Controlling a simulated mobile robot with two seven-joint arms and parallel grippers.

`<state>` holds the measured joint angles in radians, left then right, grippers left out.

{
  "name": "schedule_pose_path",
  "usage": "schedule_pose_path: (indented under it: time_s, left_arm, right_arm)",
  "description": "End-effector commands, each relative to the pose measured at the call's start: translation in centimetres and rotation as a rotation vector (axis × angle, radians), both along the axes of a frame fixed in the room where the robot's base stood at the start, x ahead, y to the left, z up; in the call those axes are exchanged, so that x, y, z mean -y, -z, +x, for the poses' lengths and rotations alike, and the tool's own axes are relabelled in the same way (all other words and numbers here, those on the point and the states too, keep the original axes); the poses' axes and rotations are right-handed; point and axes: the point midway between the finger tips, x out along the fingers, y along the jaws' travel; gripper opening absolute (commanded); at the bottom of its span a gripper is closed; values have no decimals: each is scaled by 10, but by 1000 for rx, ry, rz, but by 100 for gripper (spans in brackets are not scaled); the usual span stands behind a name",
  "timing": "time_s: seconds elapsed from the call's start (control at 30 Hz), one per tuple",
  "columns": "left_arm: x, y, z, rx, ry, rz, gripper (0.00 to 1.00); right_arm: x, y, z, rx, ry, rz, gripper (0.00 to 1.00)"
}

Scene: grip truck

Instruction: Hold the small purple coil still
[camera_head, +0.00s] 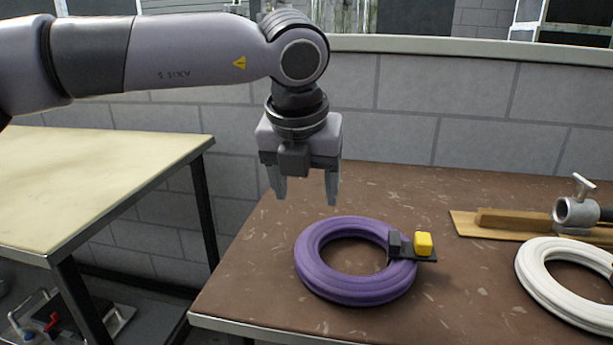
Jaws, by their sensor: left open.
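The small purple coil (318,270) lies flat on the brown worktable (250,305), near its left end. A black piece with a yellow block (424,244) sits on the coil's right side. My left gripper (304,196) is above the coil's far left part, pointing down. Its two fingers are apart with nothing between them, and it does not touch the coil. My right gripper is not in view.
A white coil (540,285) lies at the right edge of the picture. Behind it are a wooden board (470,226) and a metal clamp-like fitting (575,210). A pale table (90,180) stands at left across a gap. A grey block wall (450,110) runs behind.

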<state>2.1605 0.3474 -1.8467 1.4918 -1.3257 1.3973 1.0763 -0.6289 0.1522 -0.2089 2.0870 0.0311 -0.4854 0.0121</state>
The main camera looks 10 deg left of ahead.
Motion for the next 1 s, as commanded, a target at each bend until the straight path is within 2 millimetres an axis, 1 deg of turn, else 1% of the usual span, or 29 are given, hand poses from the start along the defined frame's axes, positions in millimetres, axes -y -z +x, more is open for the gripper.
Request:
schedule_pose_path:
  time_s: [0.03, 0.4, 0.47, 0.6, 0.8, 1.0]
  left_arm:
    - [0, 9, 2, -2, 0, 0, 66]
    - [1, 50, 17, -1, 2, 0, 66]
    - [1, 60, 20, -1, 2, -2, 66]
    - [1, 75, 25, -2, 2, -2, 66]
    - [1, 90, 31, -1, 3, -1, 66]
    - [2, 95, 34, 0, 4, -1, 66]
  right_arm:
    - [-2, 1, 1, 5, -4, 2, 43]
    - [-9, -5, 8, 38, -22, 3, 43]
    - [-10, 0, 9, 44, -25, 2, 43]
    - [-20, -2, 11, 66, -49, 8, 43]
    - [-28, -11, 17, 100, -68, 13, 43]
    - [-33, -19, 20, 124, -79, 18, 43]
